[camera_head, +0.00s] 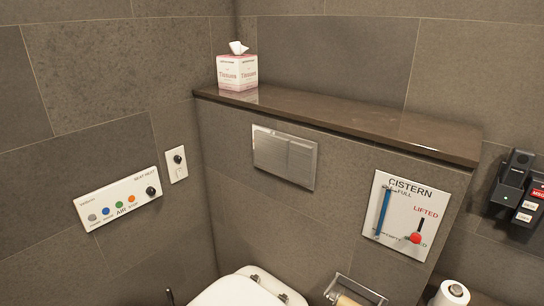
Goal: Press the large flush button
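A silver flush plate (285,157) is set in the tiled wall below the brown ledge, near the middle of the view. A vertical seam splits it into two buttons. The large flush button (270,151) looks to be the wider left part, and the narrower button (302,161) is on the right. Nothing covers the plate, and I cannot see either button pushed in. Neither of my grippers is in view.
A tissue box (237,72) stands on the ledge (350,120). A cistern panel (415,215) with a blue level bar and red knob is right of the plate. The white toilet (240,290) is below, beside a paper holder (355,293). A control panel (120,200) is left.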

